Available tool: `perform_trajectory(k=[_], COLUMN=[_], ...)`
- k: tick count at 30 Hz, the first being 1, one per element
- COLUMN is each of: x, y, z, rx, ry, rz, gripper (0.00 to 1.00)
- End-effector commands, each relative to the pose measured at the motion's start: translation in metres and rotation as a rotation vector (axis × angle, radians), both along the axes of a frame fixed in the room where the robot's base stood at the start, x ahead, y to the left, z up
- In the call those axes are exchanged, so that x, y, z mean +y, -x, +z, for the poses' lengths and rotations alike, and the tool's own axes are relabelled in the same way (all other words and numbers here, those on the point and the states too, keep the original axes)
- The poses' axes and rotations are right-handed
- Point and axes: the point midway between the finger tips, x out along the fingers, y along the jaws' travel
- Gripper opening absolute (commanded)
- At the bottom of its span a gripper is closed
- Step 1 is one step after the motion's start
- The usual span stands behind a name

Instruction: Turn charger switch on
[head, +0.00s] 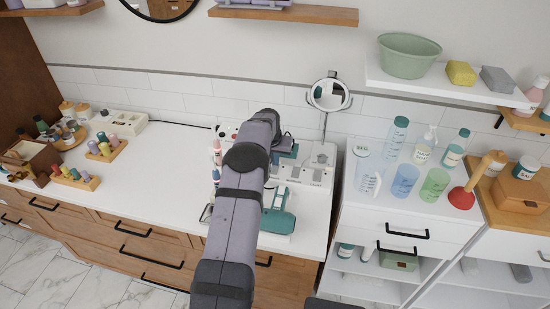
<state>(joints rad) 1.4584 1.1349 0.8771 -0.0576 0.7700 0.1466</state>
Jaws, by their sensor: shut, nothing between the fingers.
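A white charging station (312,176) with small grey markings stands on the counter at the centre right, partly behind my arm. A teal device (278,221) lies at its front, and another teal piece (291,152) shows at its back left. I cannot make out the charger switch; it is too small or hidden by my arm. My gripper (284,144) shows only as a small dark part past the arm's last bend, over the back left of the station. It is shut and empty; its fingertips are mostly hidden, and I cannot tell if it touches anything.
A round mirror on a stand (329,96) rises behind the station. Upright bottles and brushes (216,160) stand left of my arm. A white shelf unit (395,218) with bottles and a red plunger (462,198) is at right. The counter's left middle (150,165) is clear.

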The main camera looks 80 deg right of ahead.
Motion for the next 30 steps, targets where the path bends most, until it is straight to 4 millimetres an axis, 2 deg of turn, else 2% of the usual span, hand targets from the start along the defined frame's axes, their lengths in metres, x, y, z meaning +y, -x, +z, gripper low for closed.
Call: perform_trajectory(k=[15,20,21,30], x=[-0.001,-0.005,-0.004,-0.001], y=[0.0,0.0,0.0,0.0], z=[-0.006,-0.016,-0.01,-0.011], rx=[0.0,0.0,0.0,0.0], ry=[0.0,0.001,0.001,-0.004], rz=[0.0,0.0,0.0,0.0], gripper=[0.0,0.0,0.0,0.0])
